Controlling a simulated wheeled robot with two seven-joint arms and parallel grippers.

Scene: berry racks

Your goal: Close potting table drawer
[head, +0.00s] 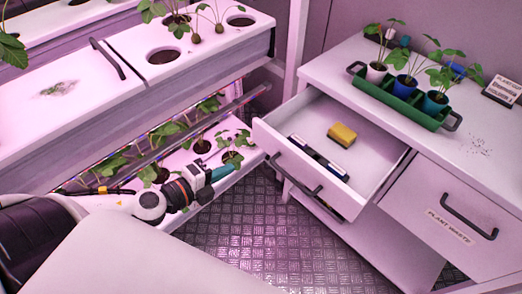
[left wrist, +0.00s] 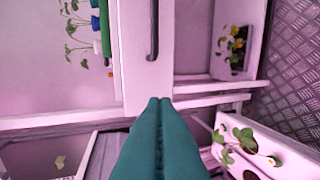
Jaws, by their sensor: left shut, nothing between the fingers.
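The potting table drawer (head: 390,171) stands pulled out, its inside showing. A yellow sponge (head: 342,134) and a dark-and-white long item (head: 318,157) lie in it. Its dark handle (head: 298,175) is on the front face. My left gripper (head: 230,170) is shut and empty, left of the drawer front and apart from it in the head view. In the left wrist view its teal fingers (left wrist: 160,102) point towards a white front panel (left wrist: 133,75) with a dark handle (left wrist: 153,30). My right gripper is not in view.
The potting table (head: 335,68) carries a green tray (head: 405,105) of potted seedlings. A second drawer, labelled plant waste (head: 460,200), is closed. The berry rack (head: 70,120) with plants stands close around my left arm. Metal floor (head: 250,225) is free between rack and table.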

